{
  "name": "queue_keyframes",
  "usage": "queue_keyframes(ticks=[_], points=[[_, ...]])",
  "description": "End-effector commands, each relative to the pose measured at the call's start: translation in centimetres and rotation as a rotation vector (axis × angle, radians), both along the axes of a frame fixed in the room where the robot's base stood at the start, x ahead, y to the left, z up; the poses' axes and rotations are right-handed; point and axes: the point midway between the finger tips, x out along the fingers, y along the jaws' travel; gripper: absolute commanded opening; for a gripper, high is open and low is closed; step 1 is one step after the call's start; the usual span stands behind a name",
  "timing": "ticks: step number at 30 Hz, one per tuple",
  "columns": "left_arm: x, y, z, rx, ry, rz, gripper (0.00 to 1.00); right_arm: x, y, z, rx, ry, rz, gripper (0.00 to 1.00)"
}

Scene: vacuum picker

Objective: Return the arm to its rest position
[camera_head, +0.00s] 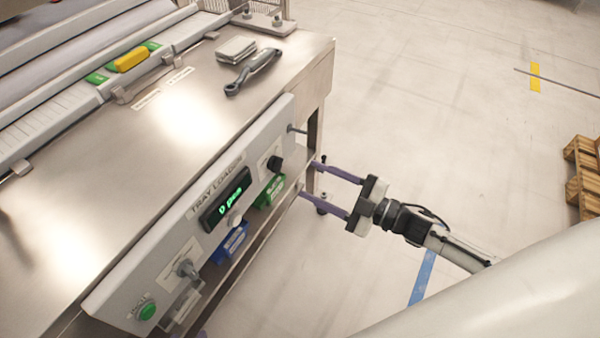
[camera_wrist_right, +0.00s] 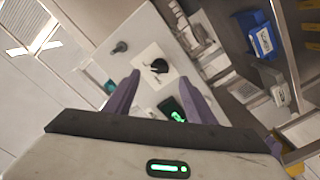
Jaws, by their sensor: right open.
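My right gripper (camera_head: 325,190) comes in from the right in the head view. Its two purple fingers are spread apart with nothing between them. They point left toward the right end of the tray loader's control panel (camera_head: 160,262). In the right wrist view the open fingers (camera_wrist_right: 155,92) frame a black knob (camera_wrist_right: 159,66) on the panel, with a gap that I cannot measure. The same knob shows in the head view (camera_head: 274,163).
The steel table (camera_head: 180,130) fills the left, with a black-handled tool (camera_head: 253,72) on top. Blue (camera_head: 230,243) and green (camera_head: 270,191) bins sit under the panel. A wooden pallet (camera_head: 585,175) stands at the far right.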

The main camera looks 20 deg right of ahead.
Motion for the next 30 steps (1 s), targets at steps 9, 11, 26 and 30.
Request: queue_keyframes(ticks=[9,11,26,30], points=[[0.0,0.0,0.0,0.000,0.001,0.001,0.39,-1.3,-1.0,0.0,0.000,-0.001,0.001,0.50],[0.0,0.0,0.0,0.000,0.001,0.001,0.39,-1.3,-1.0,0.0,0.000,-0.001,0.001,0.50],[0.0,0.0,0.0,-0.001,0.001,0.001,0.39,-2.3,0.3,-1.5,0.055,0.086,-0.073,0.50],[0.0,0.0,0.2,-0.002,0.001,0.002,0.39,-5.2,2.4,-5.0,0.175,0.321,-0.261,0.50]])
